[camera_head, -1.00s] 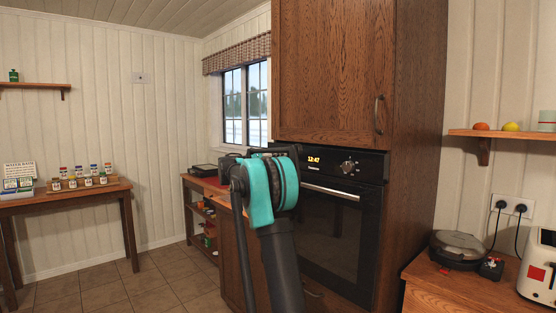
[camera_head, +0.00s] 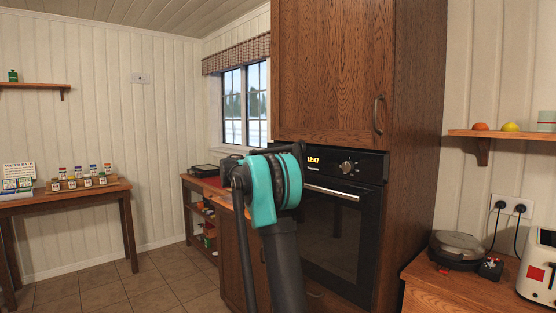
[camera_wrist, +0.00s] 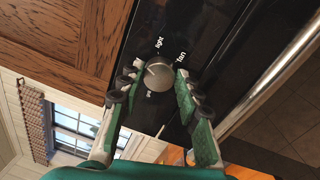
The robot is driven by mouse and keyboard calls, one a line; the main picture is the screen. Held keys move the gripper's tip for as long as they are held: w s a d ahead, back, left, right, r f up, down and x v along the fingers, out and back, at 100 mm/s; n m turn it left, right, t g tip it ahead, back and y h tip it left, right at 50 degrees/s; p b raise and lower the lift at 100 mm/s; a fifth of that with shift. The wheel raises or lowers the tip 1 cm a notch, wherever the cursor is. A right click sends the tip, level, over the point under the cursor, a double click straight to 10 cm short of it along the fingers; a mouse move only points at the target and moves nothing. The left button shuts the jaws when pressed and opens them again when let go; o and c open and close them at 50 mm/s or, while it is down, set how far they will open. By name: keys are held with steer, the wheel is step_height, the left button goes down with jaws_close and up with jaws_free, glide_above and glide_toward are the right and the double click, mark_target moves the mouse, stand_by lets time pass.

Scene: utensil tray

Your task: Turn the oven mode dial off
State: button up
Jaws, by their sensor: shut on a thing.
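The oven mode dial (camera_wrist: 157,74) is a round silver-grey knob on the black oven panel in the wrist view. Printed words around it include "light" and "fan". A smaller label on its lower left is hard to read. My gripper (camera_wrist: 159,80) is shut on the dial, with one green-padded finger on each side. Which mark the dial points at is too small to tell. In the head view my arm hides this dial. The black oven (camera_head: 337,236) shows a lit clock and another silver knob (camera_head: 347,167) right of it.
A wooden cabinet (camera_head: 325,70) rises above the oven, and the oven's door handle (camera_head: 332,192) runs below the panel. A counter with a waffle iron (camera_head: 458,247) and toaster (camera_head: 541,268) stands at the right. Open floor lies at the left.

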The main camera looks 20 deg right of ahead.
steer(key=shift+n, duration=2.3)
steer(key=o, duration=1.2)
steer(key=shift+c, duration=0.2)
steer(key=shift+a, duration=0.1)
steer(key=r+v, duration=0.1)
steer(key=v, duration=1.1)
steer(key=shift+f, duration=0.4)
steer(key=shift+s, duration=0.15)
